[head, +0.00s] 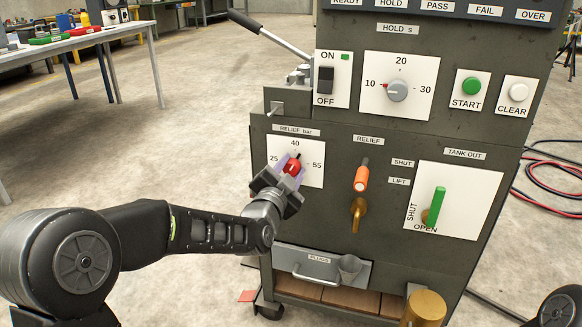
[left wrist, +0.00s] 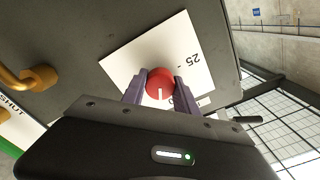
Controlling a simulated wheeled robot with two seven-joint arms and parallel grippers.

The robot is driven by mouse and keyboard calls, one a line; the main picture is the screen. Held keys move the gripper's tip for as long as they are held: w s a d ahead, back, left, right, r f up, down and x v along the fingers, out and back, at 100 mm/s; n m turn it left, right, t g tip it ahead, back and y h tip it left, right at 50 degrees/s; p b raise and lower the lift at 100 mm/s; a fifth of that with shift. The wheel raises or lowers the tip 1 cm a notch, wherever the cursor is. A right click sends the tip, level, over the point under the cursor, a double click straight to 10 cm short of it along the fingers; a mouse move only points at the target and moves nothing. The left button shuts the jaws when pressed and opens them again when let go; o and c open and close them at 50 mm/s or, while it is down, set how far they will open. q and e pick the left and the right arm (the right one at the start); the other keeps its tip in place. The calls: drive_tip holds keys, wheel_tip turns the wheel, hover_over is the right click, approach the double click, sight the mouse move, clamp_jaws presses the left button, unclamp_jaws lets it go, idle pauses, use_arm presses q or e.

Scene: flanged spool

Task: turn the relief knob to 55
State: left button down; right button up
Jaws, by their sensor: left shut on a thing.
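The red relief knob (head: 293,167) sits on a white dial plate (head: 311,174) marked 25, 40 and 55, under the label RELIEF bar. My left gripper (head: 290,173) is shut on the knob, with one finger on each side of it. In the left wrist view the red knob (left wrist: 160,82) shows between the two purple fingers (left wrist: 160,88), with a short white line on its face. The line seems to point roughly toward the 40 side, but the fingers partly hide the scale, so the exact reading is unclear. My right gripper is out of view.
Right of the dial are an orange-handled relief lever (head: 361,175), a brass spout (head: 357,212) and a green tank-out handle (head: 435,206). A HOLD dial (head: 397,90) and a power switch (head: 325,80) are above. A plugs drawer (head: 318,268) is below.

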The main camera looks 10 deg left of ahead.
use_arm(q)
drive_tip(key=m+p, duration=0.1)
drive_tip(key=m, duration=0.2)
drive_tip(key=shift+m, duration=0.4)
drive_tip(key=m+p, duration=0.1)
drive_tip(key=m, duration=0.2)
drive_tip(key=shift+m, duration=0.3)
drive_tip(key=m+p, duration=0.1)
drive_tip(key=m, duration=0.4)
drive_tip(key=shift+p, duration=0.4)
drive_tip(key=shift+f+m, duration=0.1)
drive_tip(key=shift+m, duration=0.2)
drive_tip(key=c, duration=0.9)
unclamp_jaws()
drive_tip(key=shift+c, duration=0.2)
drive_tip(key=shift+s, duration=0.1)
drive_tip(key=s+p, duration=0.1)
drive_tip(key=s, duration=0.6)
drive_tip(key=shift+s+a, duration=0.25)
drive_tip(key=shift+s, duration=0.05)
